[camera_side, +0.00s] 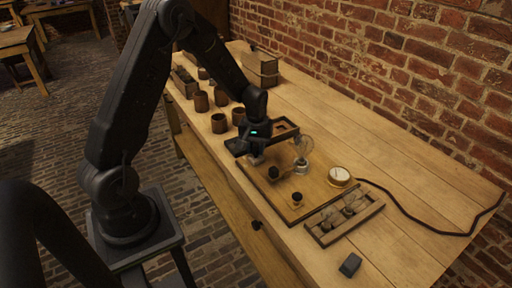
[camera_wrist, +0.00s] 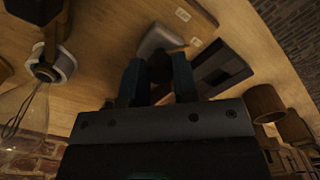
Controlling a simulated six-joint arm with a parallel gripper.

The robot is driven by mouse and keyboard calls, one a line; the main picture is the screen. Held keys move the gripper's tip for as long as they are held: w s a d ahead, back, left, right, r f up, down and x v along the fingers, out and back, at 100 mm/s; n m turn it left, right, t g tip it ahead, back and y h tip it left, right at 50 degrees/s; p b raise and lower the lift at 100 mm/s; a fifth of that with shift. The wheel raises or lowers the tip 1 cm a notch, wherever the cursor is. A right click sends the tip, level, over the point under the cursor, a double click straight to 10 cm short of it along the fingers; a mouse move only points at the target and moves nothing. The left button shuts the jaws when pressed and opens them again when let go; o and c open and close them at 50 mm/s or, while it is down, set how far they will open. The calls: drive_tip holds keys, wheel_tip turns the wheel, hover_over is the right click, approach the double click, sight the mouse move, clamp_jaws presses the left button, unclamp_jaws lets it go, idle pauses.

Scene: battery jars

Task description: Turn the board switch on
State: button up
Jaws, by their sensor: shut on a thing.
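The wooden board (camera_side: 320,186) lies on the bench and carries a glass bulb (camera_side: 303,146) and two dark knobs (camera_side: 273,172). My gripper (camera_side: 256,153) is down at the board's far left part, over a small pale base. In the wrist view my gripper's fingers (camera_wrist: 159,80) are shut on a dark knob or handle (camera_wrist: 160,66), which stands at a rounded grey base (camera_wrist: 159,40); I take this for the board switch. The fingers hide much of the handle, and I cannot tell its on or off position. The bulb (camera_wrist: 24,105) looks unlit.
A round dial (camera_side: 340,175) sits at the board's right edge, with a black cable running to the wall. A compartmented tray (camera_side: 344,217) and a dark block (camera_side: 350,265) lie in front. Several brown jars (camera_side: 219,123) stand on the left.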

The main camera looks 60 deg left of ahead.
sight(256, 148)
drive_tip(key=m, duration=0.5)
drive_tip(key=shift+m, duration=0.3)
idle(0.4)
drive_tip(key=o, duration=0.9)
drive_tip(key=shift+o, duration=0.2)
drive_tip(key=shift+r, duration=0.1)
wheel_tip(256, 148, up, 14)
